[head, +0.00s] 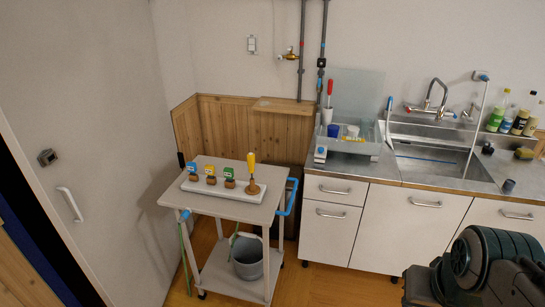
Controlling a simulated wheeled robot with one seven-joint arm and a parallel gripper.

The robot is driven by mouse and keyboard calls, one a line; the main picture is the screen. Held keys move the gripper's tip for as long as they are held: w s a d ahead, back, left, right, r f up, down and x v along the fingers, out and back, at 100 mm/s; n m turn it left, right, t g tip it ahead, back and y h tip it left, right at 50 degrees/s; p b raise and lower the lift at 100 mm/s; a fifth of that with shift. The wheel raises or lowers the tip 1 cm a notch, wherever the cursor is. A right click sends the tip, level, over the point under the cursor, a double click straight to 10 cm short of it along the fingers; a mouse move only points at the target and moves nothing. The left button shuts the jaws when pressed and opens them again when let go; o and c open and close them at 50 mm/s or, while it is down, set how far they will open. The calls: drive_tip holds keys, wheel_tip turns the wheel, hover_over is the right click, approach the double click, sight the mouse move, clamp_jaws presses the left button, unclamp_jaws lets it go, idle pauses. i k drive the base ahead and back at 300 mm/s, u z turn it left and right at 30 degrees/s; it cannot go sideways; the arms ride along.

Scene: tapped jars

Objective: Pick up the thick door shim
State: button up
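I cannot make out a thick door shim in the head view. Several small brown objects with blue, yellow and green tops (210,177) stand in a row on a pale board (204,191) on the grey cart (233,214). At the right end of that row stands a yellow-handled tool (251,166) on a brown base. They are too small to identify surely. Part of my dark arm shows at the lower right; my gripper's fingers are not in view.
The cart has a blue handle (287,198) and a grey bucket (248,262) on its lower shelf. A counter with a sink (438,161), a clear rack (358,148) and bottles stands at right. A white door (90,130) is at left. Wooden floor shows before the cabinets.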

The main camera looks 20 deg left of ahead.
sight(229, 173)
drive_tip(key=u, duration=0.2)
drive_tip(key=i, duration=1.5)
drive_tip(key=u, duration=1.3)
drive_tip(key=i, duration=0.65)
drive_tip(key=u, duration=0.45)
